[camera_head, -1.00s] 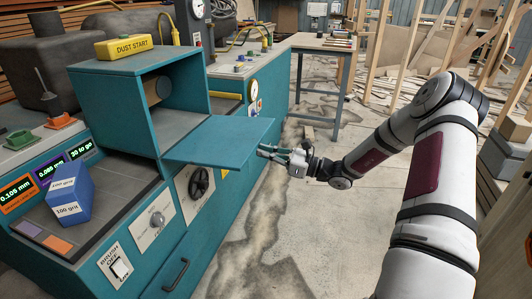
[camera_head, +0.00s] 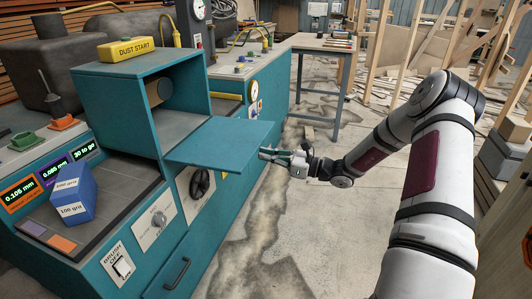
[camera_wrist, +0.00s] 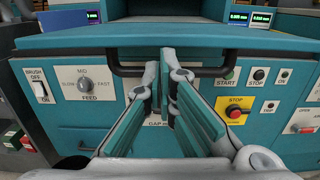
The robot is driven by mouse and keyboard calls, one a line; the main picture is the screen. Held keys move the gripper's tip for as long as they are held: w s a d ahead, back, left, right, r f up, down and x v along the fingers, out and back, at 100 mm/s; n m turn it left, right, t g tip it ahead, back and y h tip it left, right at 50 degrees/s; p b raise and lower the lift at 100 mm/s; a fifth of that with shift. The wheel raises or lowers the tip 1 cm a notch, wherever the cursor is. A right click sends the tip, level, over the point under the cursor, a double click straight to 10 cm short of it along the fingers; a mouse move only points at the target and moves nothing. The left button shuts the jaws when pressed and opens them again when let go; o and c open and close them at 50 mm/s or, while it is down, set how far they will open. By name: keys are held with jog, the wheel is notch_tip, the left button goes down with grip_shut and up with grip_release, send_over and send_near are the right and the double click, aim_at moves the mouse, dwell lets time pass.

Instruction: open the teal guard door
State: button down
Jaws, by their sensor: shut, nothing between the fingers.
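The teal guard door (camera_head: 222,142) is a flat panel. It stands out about level from the front of the teal hood (camera_head: 128,112), and the hood's opening shows behind it. My gripper (camera_head: 262,154) is at the door's right outer edge in the head view; I cannot tell whether it touches. In the wrist view my gripper (camera_wrist: 165,68) has its two teal-padded fingers close together with nothing held. A black bar handle (camera_wrist: 128,71) runs across behind the fingertips, which hide its middle.
The machine front carries a black handwheel (camera_head: 199,182), dials and a lower drawer handle (camera_head: 177,274). A blue grit block (camera_head: 71,194) lies on the left bed. A workbench (camera_head: 322,45) stands behind.

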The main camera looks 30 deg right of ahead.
jog(key=f+v, duration=0.1)
jog(key=v, duration=0.9)
jog(key=shift+f+p, duration=0.3)
jog(key=shift+p, duration=0.1)
